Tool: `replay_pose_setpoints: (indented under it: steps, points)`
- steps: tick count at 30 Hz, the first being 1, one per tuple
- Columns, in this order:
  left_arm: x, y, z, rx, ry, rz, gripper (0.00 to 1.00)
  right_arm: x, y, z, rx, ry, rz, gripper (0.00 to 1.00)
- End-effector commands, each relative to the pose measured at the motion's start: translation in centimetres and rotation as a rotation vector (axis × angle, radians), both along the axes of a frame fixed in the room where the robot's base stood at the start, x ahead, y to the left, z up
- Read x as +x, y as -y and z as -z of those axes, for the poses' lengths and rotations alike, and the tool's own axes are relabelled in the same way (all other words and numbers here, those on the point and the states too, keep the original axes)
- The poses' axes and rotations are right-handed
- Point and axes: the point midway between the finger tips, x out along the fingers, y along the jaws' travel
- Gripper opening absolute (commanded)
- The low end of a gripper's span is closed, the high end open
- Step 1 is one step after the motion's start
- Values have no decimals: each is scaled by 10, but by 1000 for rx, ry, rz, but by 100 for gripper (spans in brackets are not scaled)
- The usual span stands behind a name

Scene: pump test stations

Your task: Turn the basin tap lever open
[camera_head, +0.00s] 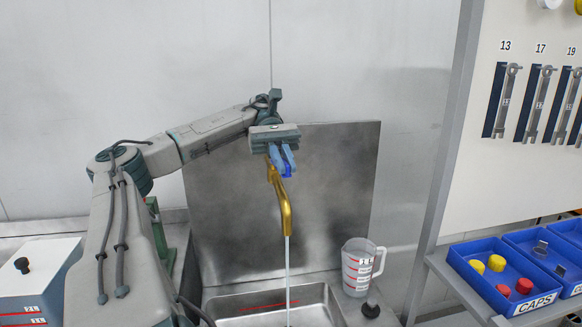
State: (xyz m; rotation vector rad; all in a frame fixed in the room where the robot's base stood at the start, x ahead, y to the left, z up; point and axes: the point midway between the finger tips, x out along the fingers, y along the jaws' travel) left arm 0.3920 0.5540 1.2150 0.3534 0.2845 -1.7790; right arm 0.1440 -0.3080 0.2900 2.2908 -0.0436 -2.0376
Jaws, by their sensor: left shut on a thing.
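The basin tap is a brass-coloured pipe (285,206) in the middle of the view, in front of a steel splashback. Its blue lever (286,173) is at the top, partly hidden by the gripper. My left gripper (282,162) reaches over from the left and points down, with its light blue fingers shut on the lever. A thin pale stream of water (288,265) runs straight down from the spout into the steel basin (235,301). My right gripper is not in view.
A clear measuring jug (358,268) stands right of the basin, with a black knob (371,309) in front of it. A tool board (525,170) with wrenches and blue bins (505,277) of caps are at the right. A grey-blue box (38,285) is at the left.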

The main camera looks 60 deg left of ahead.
Motion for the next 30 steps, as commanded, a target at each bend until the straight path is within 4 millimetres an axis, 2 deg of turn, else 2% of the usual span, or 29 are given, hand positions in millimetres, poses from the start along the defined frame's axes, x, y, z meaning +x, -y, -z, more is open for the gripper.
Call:
replay_pose_setpoints:
  steps: [1,22,23,25,30]
  points:
    - [-1,0,5,5,-9,5,0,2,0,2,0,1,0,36]
    - [-1,1,1,-1,-2,12,0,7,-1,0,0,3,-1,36]
    - [-1,1,1,-1,-2,12,16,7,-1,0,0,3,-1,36]
    - [-1,1,0,-1,-2,12,29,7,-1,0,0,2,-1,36]
    - [-1,1,-1,-1,0,11,32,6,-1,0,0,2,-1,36]
